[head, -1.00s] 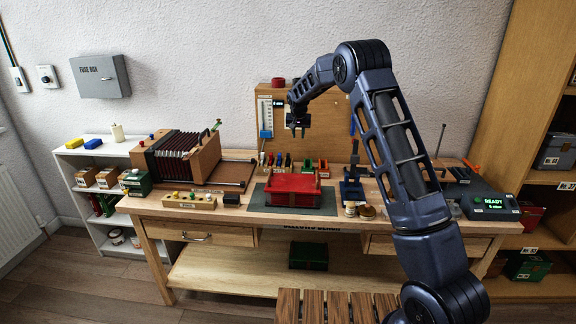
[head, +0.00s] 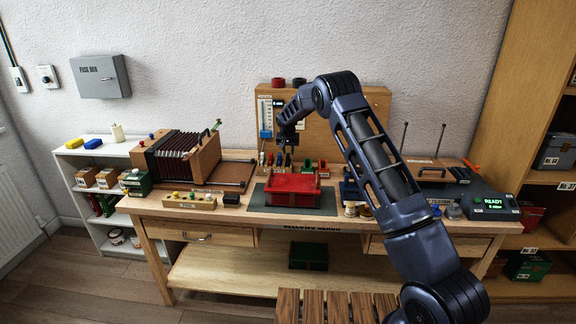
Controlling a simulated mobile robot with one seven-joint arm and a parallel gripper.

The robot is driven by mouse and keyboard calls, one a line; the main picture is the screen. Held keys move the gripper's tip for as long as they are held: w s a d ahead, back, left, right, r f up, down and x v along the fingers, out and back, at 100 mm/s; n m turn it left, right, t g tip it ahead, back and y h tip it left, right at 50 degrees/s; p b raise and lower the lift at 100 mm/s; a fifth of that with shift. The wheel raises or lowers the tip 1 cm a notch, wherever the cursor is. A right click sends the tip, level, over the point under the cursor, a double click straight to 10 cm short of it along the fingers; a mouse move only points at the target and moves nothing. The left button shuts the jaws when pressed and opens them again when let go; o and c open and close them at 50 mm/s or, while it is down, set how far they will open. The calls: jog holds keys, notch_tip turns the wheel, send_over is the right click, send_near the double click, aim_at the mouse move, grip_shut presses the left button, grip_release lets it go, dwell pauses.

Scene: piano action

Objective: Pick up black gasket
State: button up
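I cannot make out the black gasket for certain at this size. A small black block-like thing (head: 231,200) lies on the bench at the right end of a wooden strip with knobs. A dark round thing (head: 299,82) sits on top of the wooden back panel. My gripper (head: 287,147) points down in front of the back panel, above and behind the red tray (head: 293,198). It is small and dark here, and I cannot tell whether its fingers are apart. I see nothing hanging from it.
The wooden bench (head: 240,221) carries a bellows unit (head: 180,152) at left and a READY display box (head: 490,206) at right. Small tools (head: 275,160) stand behind the tray, close below my gripper. A blue stand (head: 350,190) is partly behind my arm.

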aim_at(288, 154)
jog(key=x, duration=0.5)
jog(key=shift+s+a, duration=0.1)
jog(key=shift+a, duration=0.1)
jog(key=shift+c, duration=0.2)
grip_shut()
